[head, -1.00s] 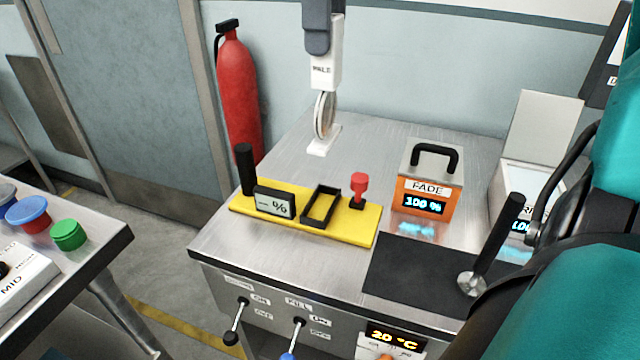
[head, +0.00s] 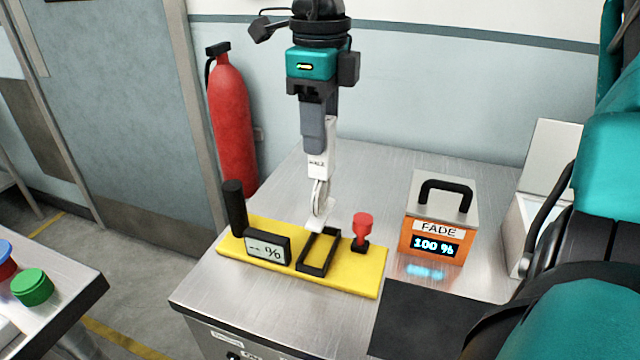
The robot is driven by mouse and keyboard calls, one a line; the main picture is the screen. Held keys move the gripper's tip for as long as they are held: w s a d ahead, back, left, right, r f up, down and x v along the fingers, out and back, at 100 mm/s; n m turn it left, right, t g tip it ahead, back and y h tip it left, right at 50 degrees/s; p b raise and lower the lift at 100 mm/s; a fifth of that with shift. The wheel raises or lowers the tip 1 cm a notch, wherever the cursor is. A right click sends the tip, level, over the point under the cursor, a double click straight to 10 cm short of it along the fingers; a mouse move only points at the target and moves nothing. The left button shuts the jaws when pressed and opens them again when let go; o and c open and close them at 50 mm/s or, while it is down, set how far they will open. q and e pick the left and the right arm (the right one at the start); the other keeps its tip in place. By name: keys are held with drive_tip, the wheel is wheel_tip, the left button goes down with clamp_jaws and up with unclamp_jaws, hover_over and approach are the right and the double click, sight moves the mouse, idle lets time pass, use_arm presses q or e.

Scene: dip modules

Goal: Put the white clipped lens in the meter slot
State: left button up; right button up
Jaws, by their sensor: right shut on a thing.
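My right gripper (head: 314,146) comes down from the top middle, shut on the white clip (head: 319,162). The clip carries small dark lettering. The round lens (head: 320,198) hangs upright below it, seen nearly edge-on, with a white foot (head: 317,218) at its lower end. The meter slot is a black rectangular frame (head: 330,258) on a yellow base (head: 354,279), beside the meter display (head: 268,250) reading "-- %". The foot shows just at the frame's back edge; I cannot tell whether they touch. My left gripper is not in view.
A red knob (head: 362,228) stands just right of the frame and a black post (head: 234,205) at the base's left end. An orange FADE box (head: 432,238) reads 100 %. A dark mat (head: 425,320) lies in front. The metal top (head: 375,170) behind is clear.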

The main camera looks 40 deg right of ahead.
sight(320, 181)
wheel_tip(320, 181, down, 9)
drive_tip(key=shift+r, duration=0.1)
idle(0.3)
drive_tip(key=shift+f+b, duration=0.2)
drive_tip(key=shift+b, duration=0.3)
drive_tip(key=o, duration=1.2)
drive_tip(key=shift+r, duration=0.1)
drive_tip(key=shift+o, duration=0.2)
wheel_tip(320, 181, up, 12)
drive_tip(key=shift+r+p, duration=0.15)
drive_tip(key=shift+p, duration=0.65)
